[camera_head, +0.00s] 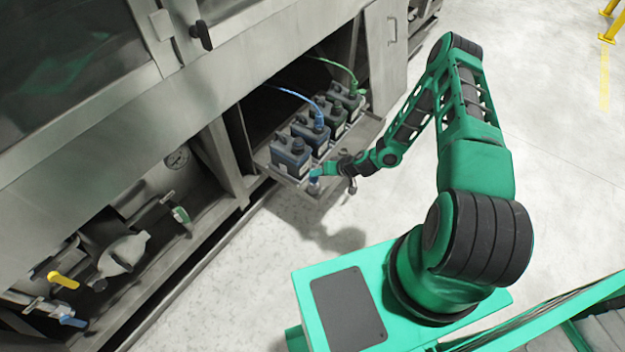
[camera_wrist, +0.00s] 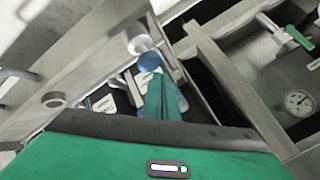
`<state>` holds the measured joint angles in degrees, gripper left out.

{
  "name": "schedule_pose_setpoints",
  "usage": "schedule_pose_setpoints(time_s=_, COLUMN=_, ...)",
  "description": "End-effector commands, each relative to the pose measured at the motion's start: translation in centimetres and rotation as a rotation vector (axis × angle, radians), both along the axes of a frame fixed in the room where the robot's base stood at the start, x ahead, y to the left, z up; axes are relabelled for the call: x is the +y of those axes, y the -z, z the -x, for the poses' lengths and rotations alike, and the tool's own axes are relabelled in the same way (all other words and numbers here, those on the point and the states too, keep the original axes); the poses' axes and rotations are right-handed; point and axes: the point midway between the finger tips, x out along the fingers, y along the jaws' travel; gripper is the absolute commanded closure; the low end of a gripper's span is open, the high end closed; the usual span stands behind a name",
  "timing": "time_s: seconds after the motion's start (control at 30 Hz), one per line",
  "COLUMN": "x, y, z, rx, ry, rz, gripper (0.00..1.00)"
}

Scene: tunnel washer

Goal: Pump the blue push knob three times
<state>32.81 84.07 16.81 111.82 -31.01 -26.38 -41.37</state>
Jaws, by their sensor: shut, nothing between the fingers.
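The blue push knob (camera_head: 314,178) is at the front edge of the pull-out tray, beside the nearest dark canister. In the wrist view the round blue knob (camera_wrist: 149,62) shows just beyond my fingertips, by a pale cylindrical part. My gripper (camera_head: 321,170) is shut and empty, its green fingers close to the knob. In the wrist view my gripper (camera_wrist: 160,80) has its fingers together, reaching toward the knob and covering its near side. I cannot tell whether the fingers touch the knob or how far it is pressed in.
Several dark canisters (camera_head: 291,157) stand on the metal tray (camera_head: 312,194) under the machine. A blue hose (camera_head: 290,92) and a green hose (camera_head: 340,68) run to canisters. A yellow-handled valve (camera_head: 63,280) and a gauge (camera_head: 177,158) are at left.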

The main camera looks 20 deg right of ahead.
Motion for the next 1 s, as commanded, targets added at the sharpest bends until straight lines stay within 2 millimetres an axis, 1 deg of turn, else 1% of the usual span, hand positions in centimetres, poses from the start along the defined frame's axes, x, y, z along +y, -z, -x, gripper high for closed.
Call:
schedule_pose_setpoints(time_s=0.5, x=0.01, y=0.02, z=0.01, rx=0.000, ry=0.000, rz=0.000, gripper=1.00)
schedule_pose_setpoints(time_s=0.77, x=0.07, y=0.69, z=-0.01, rx=0.001, ry=-0.001, rz=0.000, gripper=1.00)
schedule_pose_setpoints(time_s=1.0, x=0.05, y=0.75, z=-0.05, rx=0.000, ry=0.000, rz=0.000, gripper=1.00)
